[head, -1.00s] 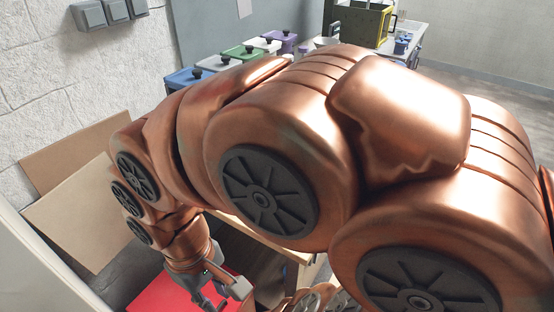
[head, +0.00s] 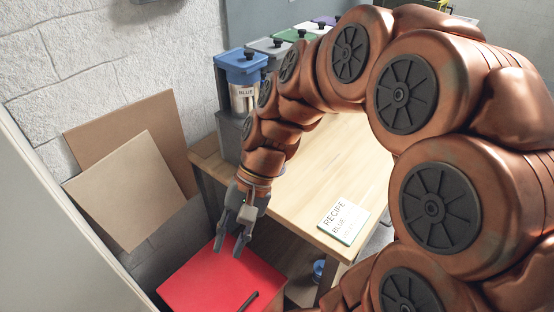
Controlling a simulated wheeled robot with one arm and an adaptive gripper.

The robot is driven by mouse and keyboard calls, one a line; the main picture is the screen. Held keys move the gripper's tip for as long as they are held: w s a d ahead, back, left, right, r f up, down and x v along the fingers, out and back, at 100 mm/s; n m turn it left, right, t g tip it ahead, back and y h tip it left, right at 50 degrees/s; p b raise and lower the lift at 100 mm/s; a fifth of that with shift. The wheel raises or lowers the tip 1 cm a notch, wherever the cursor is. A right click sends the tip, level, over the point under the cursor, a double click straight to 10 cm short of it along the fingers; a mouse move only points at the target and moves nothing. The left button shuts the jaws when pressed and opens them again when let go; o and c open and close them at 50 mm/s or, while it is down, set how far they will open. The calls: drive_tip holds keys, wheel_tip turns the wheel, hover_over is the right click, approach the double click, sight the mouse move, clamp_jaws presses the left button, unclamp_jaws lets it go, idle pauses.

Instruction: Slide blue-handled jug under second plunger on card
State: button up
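The recipe card (head: 343,221) lies on the wooden table near its front right corner. It reads RECIPE and BLUE; a fainter line below is not legible. A row of plunger dispensers stands along the wall, starting with a blue-lidded one (head: 241,68) labelled BLUE. Grey, green (head: 290,36), white and purple lids follow, partly hidden by my arm. My gripper (head: 229,252) points down over a red box, its fingers apart and nothing between them. A small blue object (head: 319,268) shows low under the table; I cannot tell whether it is the blue-handled jug.
The red box top (head: 215,283) holds a dark pen-like item (head: 248,301). The wooden table (head: 310,185) is clear around the card. Two brown boards (head: 125,190) lean on the wall at left. My arm hides much of the right side.

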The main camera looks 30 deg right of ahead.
drive_tip(key=w+d+m+t+y+b, duration=0.2)
drive_tip(key=w+d+m+t+y, duration=0.15)
drive_tip(key=w+d+m, duration=0.4)
drive_tip(key=w+d+m+t+y+b, duration=0.1)
drive_tip(key=w+d+m+t+y, duration=0.25)
drive_tip(key=w, duration=0.75)
drive_tip(key=w+d+f+m+t+h+b, duration=0.1)
drive_tip(key=w+d+f+m+t, duration=0.2)
drive_tip(key=d, duration=0.6)
drive_tip(key=d+f+m+t+h+b, duration=0.15)
drive_tip(key=d+m+t, duration=0.3)
drive_tip(key=d, duration=0.55)
drive_tip(key=w+d+f+m+t+h+b, duration=0.1)
drive_tip(key=w+d+f+m+t+h, duration=0.15)
drive_tip(key=d+m, duration=0.45)
drive_tip(key=shift+n+t+y, duration=0.3)
drive_tip(key=shift+n+y, duration=0.1)
drive_tip(key=shift+n, duration=0.55)
drive_tip(key=f, duration=0.2)
drive_tip(key=d+f+p, duration=0.1)
drive_tip(key=f, duration=0.2)
drive_tip(key=d+f+p, duration=0.1)
drive_tip(key=f, duration=0.2)
drive_tip(key=shift+s+d, duration=0.1)
drive_tip(key=shift+s, duration=0.15)
drive_tip(key=shift+p+x, duration=0.5)
drive_tip(key=shift+x, duration=0.4)
drive_tip(key=shift+p+x, duration=0.85)
drive_tip(key=shift+x, duration=2)
drive_tip(key=shift+f, duration=0.1)
